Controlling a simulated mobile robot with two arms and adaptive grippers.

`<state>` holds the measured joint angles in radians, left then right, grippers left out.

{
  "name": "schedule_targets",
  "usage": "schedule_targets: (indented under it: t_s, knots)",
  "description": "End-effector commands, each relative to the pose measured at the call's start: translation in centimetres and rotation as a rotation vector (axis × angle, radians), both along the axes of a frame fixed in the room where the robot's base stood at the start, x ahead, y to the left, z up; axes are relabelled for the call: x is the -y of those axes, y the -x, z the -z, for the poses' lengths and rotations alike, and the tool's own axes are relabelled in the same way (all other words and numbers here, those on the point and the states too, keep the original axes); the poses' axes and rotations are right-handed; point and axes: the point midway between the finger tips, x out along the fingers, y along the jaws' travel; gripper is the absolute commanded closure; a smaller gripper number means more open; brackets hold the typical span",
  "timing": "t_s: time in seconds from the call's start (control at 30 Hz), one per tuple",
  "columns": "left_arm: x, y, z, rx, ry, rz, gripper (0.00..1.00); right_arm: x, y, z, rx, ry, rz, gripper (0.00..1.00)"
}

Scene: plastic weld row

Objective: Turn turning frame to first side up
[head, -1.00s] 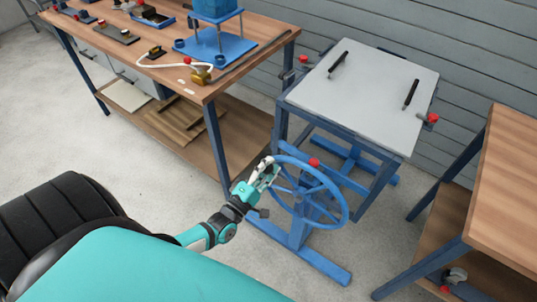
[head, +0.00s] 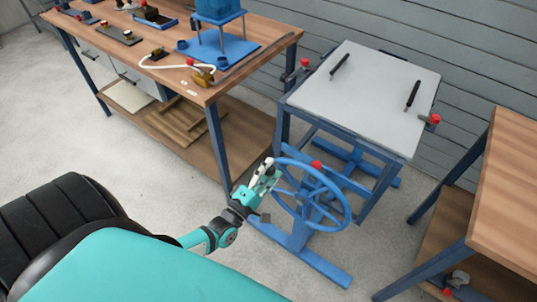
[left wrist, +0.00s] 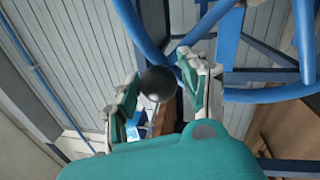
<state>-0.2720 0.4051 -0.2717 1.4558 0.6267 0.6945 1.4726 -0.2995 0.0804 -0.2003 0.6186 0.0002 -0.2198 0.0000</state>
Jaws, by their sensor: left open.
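The turning frame is a blue stand with a flat light-grey plate (head: 370,90) on top, lying close to level. Two black bars lie on the plate, and red knobs sit at its side edges. Its blue handwheel (head: 342,190) faces me. My left gripper (head: 268,174) is at the wheel's left rim, fingers open. In the left wrist view a black ball knob (left wrist: 157,83) shows between the two open fingers (left wrist: 158,88), and the wheel's blue rim (left wrist: 135,30) passes just beyond. I cannot tell whether the fingers touch the knob. My right gripper is not in view.
A wooden workbench (head: 150,55) with a blue fixture (head: 225,50) and small tools stands at the left. Another wooden bench (head: 510,180) stands at the right. A red locking knob (head: 317,165) shows behind the wheel's top. The floor left of the wheel is clear.

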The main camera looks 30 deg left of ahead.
Motion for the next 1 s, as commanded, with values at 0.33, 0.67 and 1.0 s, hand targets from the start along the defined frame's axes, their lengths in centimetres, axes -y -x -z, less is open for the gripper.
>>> schedule_targets:
  t_s: [0.33, 0.67, 1.0]
  knots:
    - [-0.2, 5.0, 1.0, -0.004, 0.0, 0.0, 0.55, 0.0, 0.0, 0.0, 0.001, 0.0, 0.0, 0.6]
    - [-0.6, 10.9, 2.2, -0.003, -0.001, -0.002, 0.55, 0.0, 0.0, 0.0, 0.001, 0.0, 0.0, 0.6]
    - [-0.6, 12.1, 2.3, -0.001, 0.0, -0.002, 0.55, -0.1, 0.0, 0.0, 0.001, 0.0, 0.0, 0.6]
